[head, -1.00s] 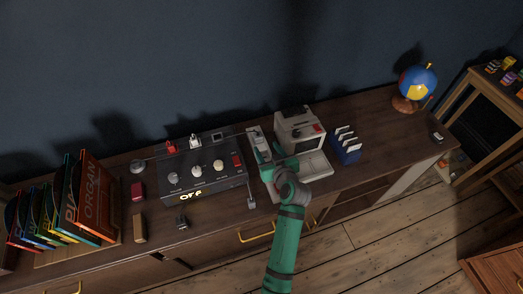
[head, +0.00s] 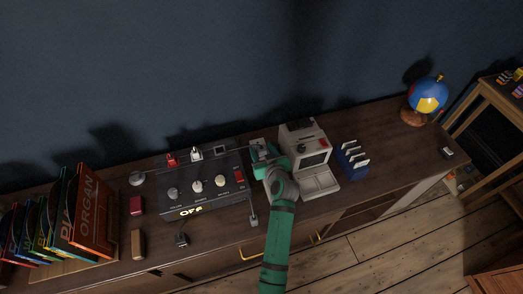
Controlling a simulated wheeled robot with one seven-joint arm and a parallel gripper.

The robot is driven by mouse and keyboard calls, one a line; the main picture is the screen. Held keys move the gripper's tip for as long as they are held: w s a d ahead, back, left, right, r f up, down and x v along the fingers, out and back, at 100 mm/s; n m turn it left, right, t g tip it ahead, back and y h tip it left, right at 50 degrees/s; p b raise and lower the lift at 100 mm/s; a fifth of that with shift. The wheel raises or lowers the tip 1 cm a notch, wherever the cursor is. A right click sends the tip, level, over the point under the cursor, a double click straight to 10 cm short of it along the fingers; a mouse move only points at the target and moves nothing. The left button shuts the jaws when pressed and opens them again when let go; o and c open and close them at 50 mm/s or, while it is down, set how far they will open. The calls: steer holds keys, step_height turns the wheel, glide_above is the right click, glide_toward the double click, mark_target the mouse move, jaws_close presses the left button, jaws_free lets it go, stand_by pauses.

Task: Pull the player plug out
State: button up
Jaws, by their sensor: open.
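A dark control box (head: 205,185) with knobs and a lit "OFF" display stands on the long wooden cabinet. A red plug-like piece (head: 171,159) and a white one (head: 196,154) stand at its back edge; which one is the player plug I cannot tell. My gripper (head: 259,149) is over the cabinet, right of the box and left of the beige computer-like machine (head: 305,143). It is open; its fingertips are small and partly hidden by my wrist. I see nothing held in it.
A blue rack with white cards (head: 351,157) stands right of the machine. A globe (head: 427,96) is at the cabinet's right end. Colourful upright folders (head: 88,211) fill the left. The cabinet top (head: 385,130) before the globe is clear.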

mark_target(263, 150)
steer(key=shift+c, duration=0.3)
steer(key=shift+s, duration=0.15)
steer(key=c, duration=0.6)
steer(key=shift+d, duration=0.25)
steer(key=c, duration=0.4)
steer(key=shift+d, duration=0.15)
steer(key=shift+c, duration=0.5)
steer(key=shift+a+r, duration=0.25)
steer(key=shift+r, duration=1.65)
